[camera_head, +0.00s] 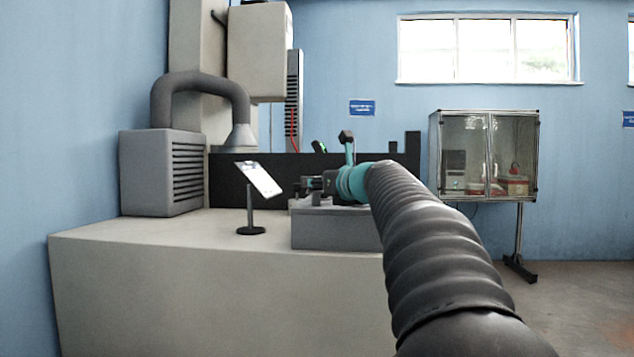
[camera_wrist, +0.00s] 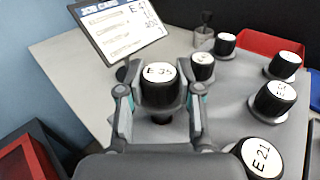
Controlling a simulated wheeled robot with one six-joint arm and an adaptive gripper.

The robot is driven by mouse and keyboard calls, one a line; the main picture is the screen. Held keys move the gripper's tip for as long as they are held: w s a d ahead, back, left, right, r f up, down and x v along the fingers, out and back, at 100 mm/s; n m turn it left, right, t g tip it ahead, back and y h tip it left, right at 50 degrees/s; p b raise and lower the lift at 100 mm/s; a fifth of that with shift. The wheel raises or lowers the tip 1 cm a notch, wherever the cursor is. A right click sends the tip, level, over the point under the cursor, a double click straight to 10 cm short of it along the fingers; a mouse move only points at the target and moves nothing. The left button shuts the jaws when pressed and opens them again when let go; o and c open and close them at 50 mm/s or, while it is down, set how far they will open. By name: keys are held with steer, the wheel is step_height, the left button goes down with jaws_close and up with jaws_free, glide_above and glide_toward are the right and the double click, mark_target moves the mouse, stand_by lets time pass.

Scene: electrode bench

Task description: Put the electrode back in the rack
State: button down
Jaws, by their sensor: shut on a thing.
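In the wrist view, my gripper (camera_wrist: 160,92) is shut on a dark electrode (camera_wrist: 158,92) with a white top that seems to read "E 35". The electrode is upright between the two fingers. A dark round spot shows just below it on the grey rack (camera_wrist: 222,110); I cannot tell whether its lower end is in a hole. Several other black electrodes with white labels stand in the rack to the right, one marked E 21 (camera_wrist: 262,158). In the head view, my gripper (camera_head: 312,184) is over the grey rack block (camera_head: 335,232); the electrode is hard to make out there.
A tablet on a stand (camera_head: 259,180) stands close left of the rack; it also shows in the wrist view (camera_wrist: 122,30). A grey vented box (camera_head: 160,172) and fume hose (camera_head: 205,85) are at the left. A red tray (camera_wrist: 262,44) lies beyond the rack. The front left bench top is clear.

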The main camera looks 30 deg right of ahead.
steer(key=shift+f+b, duration=1)
steer(key=shift+f, duration=0.45)
stand_by(0.4)
steer(key=shift+c, duration=0.7)
jaws_free()
steer(key=shift+s, duration=0.1)
steer(key=s, duration=0.6)
steer(key=shift+s+d+r+b, duration=0.2)
steer(key=shift+s+d+b, duration=0.2)
steer(key=shift+d+b, duration=0.05)
stand_by(0.7)
